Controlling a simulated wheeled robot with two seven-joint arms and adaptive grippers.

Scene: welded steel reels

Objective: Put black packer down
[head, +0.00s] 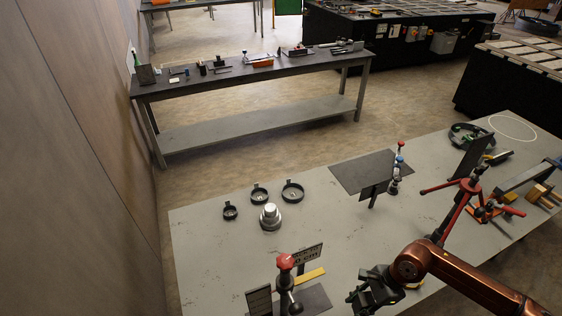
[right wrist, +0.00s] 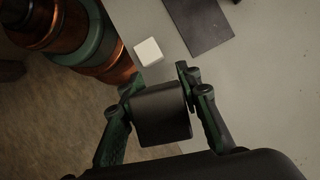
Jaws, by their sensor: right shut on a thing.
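The black packer (right wrist: 162,114) is a dark block with rounded edges. In the right wrist view it sits between the two fingers of my right gripper (right wrist: 158,92), which is shut on it. It appears to be held over or near the edge of the grey table (right wrist: 252,65); its height above the surface is hard to tell. In the head view my right gripper (head: 370,294) is at the bottom, over the near part of the table, and the packer cannot be made out there. My left gripper is not in view.
A white block (right wrist: 149,51) and a dark plate (right wrist: 196,22) lie near the held packer. A red-knobbed clamp (head: 286,262) and signs stand left of the gripper. A metal stepped cylinder (head: 270,216) and black rings (head: 292,191) stand further back. The table's middle (head: 335,225) is clear.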

